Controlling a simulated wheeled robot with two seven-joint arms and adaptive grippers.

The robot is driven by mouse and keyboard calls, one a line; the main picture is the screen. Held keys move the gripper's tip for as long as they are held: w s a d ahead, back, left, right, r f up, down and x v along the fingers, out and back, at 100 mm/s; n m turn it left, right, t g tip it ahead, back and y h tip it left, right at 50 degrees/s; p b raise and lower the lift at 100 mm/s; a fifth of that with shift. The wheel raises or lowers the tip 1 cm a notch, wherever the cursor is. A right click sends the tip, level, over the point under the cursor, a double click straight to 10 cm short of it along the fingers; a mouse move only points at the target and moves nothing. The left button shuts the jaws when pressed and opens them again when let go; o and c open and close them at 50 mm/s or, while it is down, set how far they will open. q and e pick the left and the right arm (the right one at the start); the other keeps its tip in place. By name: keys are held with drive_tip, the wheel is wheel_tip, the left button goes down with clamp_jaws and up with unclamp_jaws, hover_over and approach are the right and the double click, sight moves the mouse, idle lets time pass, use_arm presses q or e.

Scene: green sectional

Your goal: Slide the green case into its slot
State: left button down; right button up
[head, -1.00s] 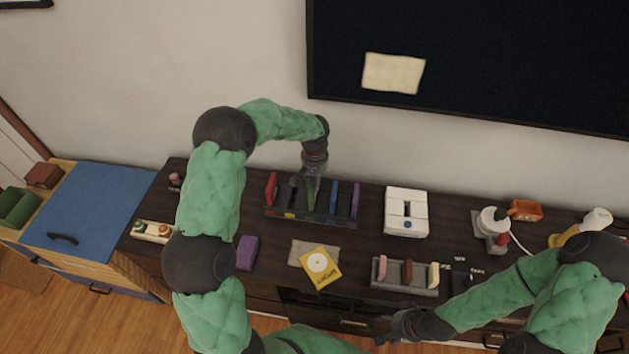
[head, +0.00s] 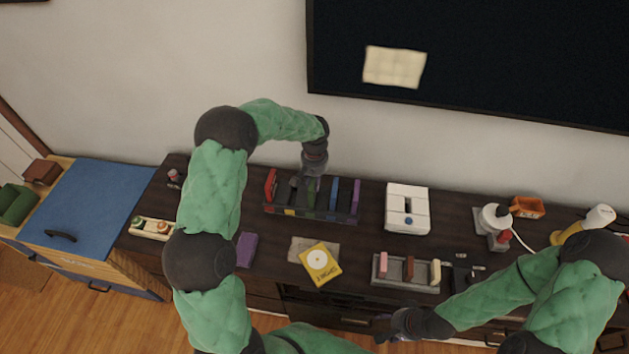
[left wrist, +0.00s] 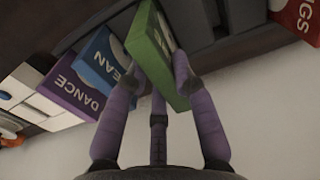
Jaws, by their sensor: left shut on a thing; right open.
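The green case (left wrist: 153,47) is held between the fingers of my left gripper (left wrist: 158,88) in the left wrist view. The case stands on edge, beside a blue case and a purple case. In the head view my left gripper (head: 311,180) is over the dark rack (head: 340,216), and the green case (head: 311,190) shows as a thin upright strip in its middle. Its lower edge is hidden, so I cannot tell how deep it sits. My right gripper (head: 388,328) is open and empty, low at the cabinet's front edge.
The rack also holds a red case (head: 271,184), a blue case (head: 333,193) and a purple case (head: 356,195). A yellow case (head: 320,264) lies in front. A white box (head: 407,208) stands right of the rack. Another purple item (head: 246,250) lies near my left arm.

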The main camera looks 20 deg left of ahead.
use_arm(q)
drive_tip(key=shift+f+b, duration=0.75)
drive_tip(key=shift+f, duration=0.5)
drive_tip(key=c, duration=0.9)
unclamp_jaws()
drive_tip(key=shift+c, duration=0.2)
drive_tip(key=shift+r, duration=0.15)
wheel_tip(320, 180, up, 12)
drive_tip(key=shift+f, duration=0.1)
